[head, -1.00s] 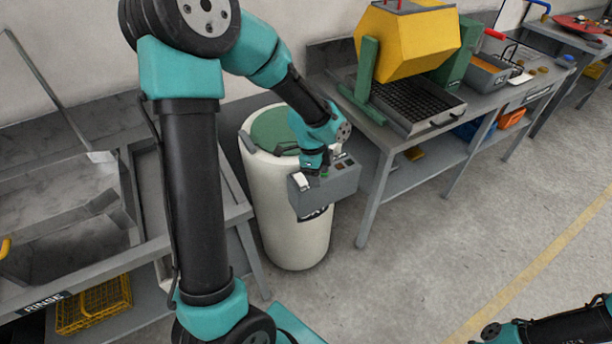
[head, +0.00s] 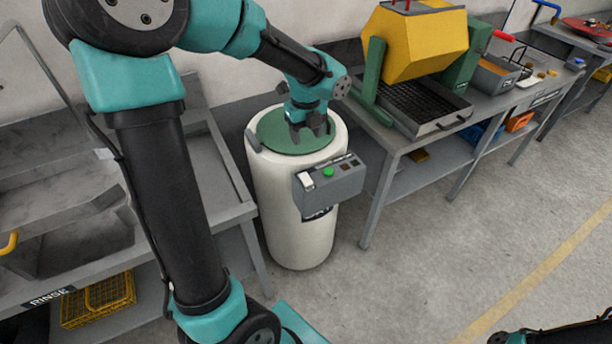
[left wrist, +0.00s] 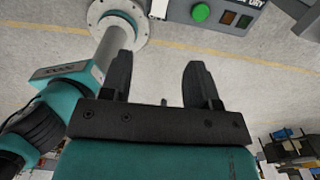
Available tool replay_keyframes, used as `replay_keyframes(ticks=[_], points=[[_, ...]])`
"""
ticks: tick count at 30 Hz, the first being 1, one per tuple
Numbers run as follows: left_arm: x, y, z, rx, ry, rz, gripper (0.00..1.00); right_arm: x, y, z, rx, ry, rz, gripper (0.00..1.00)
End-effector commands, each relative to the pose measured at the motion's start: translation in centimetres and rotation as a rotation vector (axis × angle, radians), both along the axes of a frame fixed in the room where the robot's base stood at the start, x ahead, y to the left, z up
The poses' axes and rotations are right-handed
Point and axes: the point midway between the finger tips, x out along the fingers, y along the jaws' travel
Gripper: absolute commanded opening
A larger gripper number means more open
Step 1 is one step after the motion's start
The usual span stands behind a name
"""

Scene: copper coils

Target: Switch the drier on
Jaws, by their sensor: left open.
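The drier (head: 290,225) is a white upright drum with a green lid (head: 273,133) on top. A grey control box (head: 335,190) on its front has a white switch (head: 306,181), a green button (head: 328,172) and small dark indicators. My left gripper (head: 311,134) is open and empty above the lid, behind the control box and apart from the button. In the left wrist view the open fingers (left wrist: 157,62) show, with the green button (left wrist: 201,12) at the top edge. The white switch is only partly in that view. My right gripper is out of view.
A grey bench with a yellow tumbler (head: 415,45) and a dark grate (head: 425,105) stands right of the drier. A rinse sink bench (head: 60,250) with a yellow basket (head: 98,301) stands at left. Floor in front is clear.

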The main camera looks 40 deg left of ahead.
Motion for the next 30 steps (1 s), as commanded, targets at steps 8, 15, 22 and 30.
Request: replay_keyframes(ticks=[8, 15, 22, 30], points=[[-0.1, 0.0, -3.8, -0.001, 0.006, 0.001, 0.55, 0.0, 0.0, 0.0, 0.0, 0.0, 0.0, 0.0], [-0.1, 0.0, -7.9, -0.001, 0.006, 0.0, 0.55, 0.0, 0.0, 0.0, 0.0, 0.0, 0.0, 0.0], [-0.1, 0.0, -11.8, -0.001, 0.007, -0.001, 0.55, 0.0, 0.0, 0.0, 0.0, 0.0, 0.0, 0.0], [-0.1, 0.0, -15.7, 0.0, 0.004, 0.0, 0.55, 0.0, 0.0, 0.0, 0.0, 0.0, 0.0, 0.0]])
